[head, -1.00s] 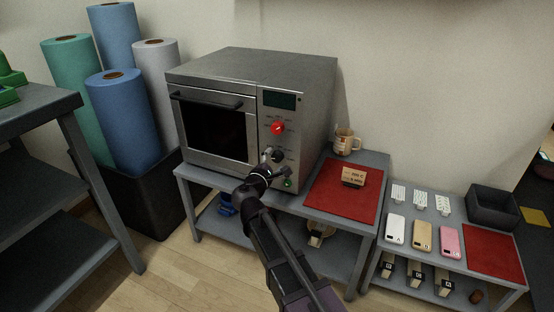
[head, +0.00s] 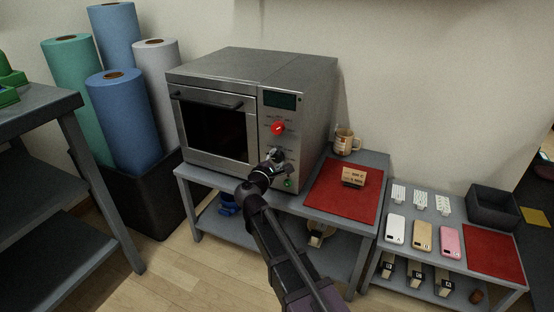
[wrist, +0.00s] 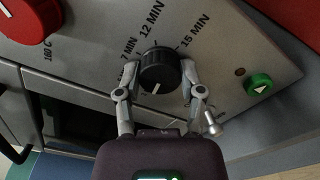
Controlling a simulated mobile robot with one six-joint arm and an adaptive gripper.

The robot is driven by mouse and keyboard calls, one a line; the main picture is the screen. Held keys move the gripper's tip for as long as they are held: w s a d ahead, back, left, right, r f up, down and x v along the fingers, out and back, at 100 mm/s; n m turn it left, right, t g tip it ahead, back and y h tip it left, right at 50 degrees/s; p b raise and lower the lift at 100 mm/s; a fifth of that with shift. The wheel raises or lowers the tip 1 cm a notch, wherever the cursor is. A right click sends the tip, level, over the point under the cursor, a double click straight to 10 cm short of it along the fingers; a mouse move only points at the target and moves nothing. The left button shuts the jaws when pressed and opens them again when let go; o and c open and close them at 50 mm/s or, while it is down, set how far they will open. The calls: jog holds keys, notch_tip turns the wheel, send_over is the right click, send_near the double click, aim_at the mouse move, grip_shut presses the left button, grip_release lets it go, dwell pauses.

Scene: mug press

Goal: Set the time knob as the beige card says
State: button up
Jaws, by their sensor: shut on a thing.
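The microwave-like press (head: 300,80) stands on a grey table, door shut. Its black time knob (wrist: 160,70) sits between the two fingers of my gripper (wrist: 160,82), which is shut on it. The knob's white mark points down toward my palm in the wrist view, away from the visible labels 7 MIN, 12 MIN and 15 MIN around its upper side. In the head view my gripper (head: 275,157) covers most of the knob. The beige card (head: 354,176) stands on the red mat (head: 330,200); its print is too small to read surely.
A red knob (head: 278,128) sits above the time knob; it also shows in the wrist view (wrist: 30,18). A green button (wrist: 258,84) is below; a mug (head: 345,141) stands behind the card. Phones and a dark bin (head: 492,205) are on the right table.

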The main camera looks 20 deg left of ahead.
jog(key=shift+m, duration=0.5)
jog(key=m, duration=0.3)
jog(key=shift+m, duration=0.3)
jog(key=m, duration=0.5)
dwell(0.3)
jog(key=o, duration=1.2)
jog(key=shift+c, duration=0.2)
jog(key=s+a, duration=0.1)
jog(key=s, duration=1.1)
